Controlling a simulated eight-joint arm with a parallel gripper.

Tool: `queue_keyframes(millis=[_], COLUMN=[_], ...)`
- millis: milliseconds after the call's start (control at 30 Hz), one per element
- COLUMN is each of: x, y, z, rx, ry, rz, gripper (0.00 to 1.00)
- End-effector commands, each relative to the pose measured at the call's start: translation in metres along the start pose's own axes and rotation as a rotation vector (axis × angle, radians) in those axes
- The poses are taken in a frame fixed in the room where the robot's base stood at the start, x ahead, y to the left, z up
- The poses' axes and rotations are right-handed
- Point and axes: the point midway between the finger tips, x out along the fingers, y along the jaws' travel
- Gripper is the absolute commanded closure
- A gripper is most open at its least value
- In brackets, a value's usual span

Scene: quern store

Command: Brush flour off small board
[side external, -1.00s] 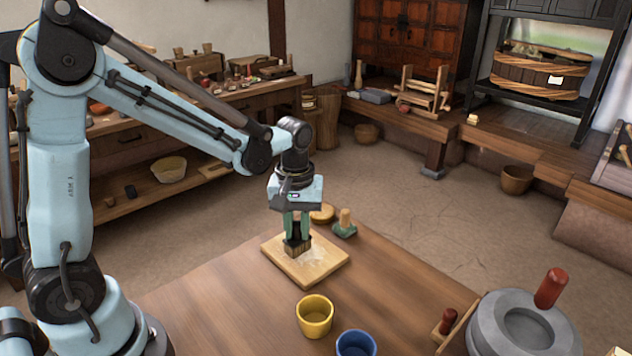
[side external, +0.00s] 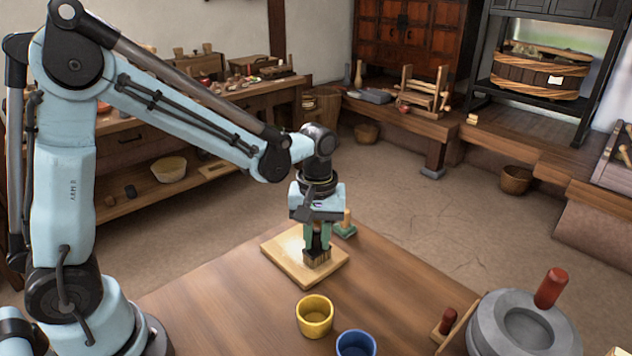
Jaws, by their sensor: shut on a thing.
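The small board (side external: 284,263) is a pale wooden square lying flat near the table's far edge. A whitish patch of flour (side external: 293,240) shows on its back left part. My gripper (side external: 318,240) is over the right half of the board, pointing down. It is shut on a small brush (side external: 317,257) with a dark block and bristles. The bristles appear to be on the board's surface, but exact contact is hard to tell. My gripper hides the part of the board behind the brush.
A green-based block with a wooden knob (side external: 345,227) stands just behind the board. A yellow cup (side external: 314,316) and a blue cup (side external: 356,343) stand in front. A grey quern (side external: 522,325) with a red handle is at the right. The table (side external: 222,305) left of the cups is clear.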

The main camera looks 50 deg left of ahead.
Motion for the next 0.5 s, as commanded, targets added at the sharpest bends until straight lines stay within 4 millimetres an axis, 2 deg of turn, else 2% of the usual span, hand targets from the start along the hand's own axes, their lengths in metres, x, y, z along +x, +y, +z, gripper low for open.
queue_keyframes(millis=[500], x=[0.0], y=[-0.035], z=[-0.034], rx=[-0.003], ry=[0.001], rz=[-0.001], gripper=[1.0])
